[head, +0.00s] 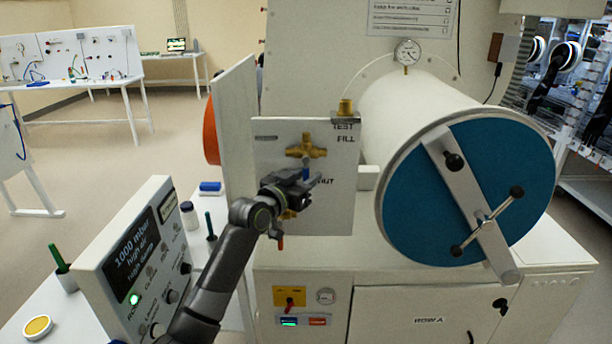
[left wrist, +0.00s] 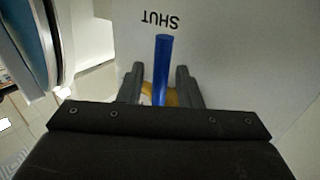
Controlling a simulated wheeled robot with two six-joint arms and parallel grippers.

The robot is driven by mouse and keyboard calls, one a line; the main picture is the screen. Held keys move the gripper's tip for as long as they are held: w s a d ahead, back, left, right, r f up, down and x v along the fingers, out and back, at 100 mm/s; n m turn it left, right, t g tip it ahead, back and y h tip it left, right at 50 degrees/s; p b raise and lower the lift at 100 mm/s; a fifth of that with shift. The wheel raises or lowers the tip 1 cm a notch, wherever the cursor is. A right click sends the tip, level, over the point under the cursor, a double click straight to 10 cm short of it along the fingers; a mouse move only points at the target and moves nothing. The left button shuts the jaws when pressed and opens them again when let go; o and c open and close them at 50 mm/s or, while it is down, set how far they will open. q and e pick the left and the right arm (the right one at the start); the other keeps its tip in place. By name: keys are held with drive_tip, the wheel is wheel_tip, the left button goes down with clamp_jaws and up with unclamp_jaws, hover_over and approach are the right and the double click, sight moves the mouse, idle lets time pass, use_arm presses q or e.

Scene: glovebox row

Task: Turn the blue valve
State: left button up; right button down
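The blue valve handle (head: 306,173) shows as a small piece on the white panel (head: 335,215), under a brass fitting (head: 306,147). In the left wrist view the blue handle (left wrist: 162,60) is a straight bar pointing at the upside-down word SHUT on the panel. My left gripper (head: 304,184) is at the panel and hides much of the valve. In the left wrist view its two fingers (left wrist: 160,72) stand on either side of the bar, with a visible gap on each side. A yellowish brass part shows behind the bar. My right gripper is not in view.
A red handle (head: 281,243) hangs lower on the panel. The large cylinder with a blue door (head: 450,215) and crossbar stands right of it. A control box (head: 140,255) reading 1000 mbar stands at left, near a blue-capped object (head: 210,188) and a white bottle (head: 189,215).

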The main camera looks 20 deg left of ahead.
use_arm(q)
drive_tip(key=shift+c, duration=0.4)
clamp_jaws()
drive_tip(key=shift+s+a+r+m+g+y+p, duration=0.15)
drive_tip(key=shift+a+m+g+y+p, duration=0.35)
drive_tip(key=shift+m+p, duration=0.35)
drive_tip(key=shift+s+a+r+m+g+y+p, duration=0.15)
drive_tip(key=shift+a+m+g+y+p, duration=0.2)
drive_tip(key=shift+m+g+p, duration=0.4)
drive_tip(key=shift+a+r+m+g+y+p, duration=0.15)
drive_tip(key=shift+a+m+g+y+p, duration=0.25)
drive_tip(key=shift+m+p, duration=0.55)
drive_tip(key=shift+o, duration=0.4)
unclamp_jaws()
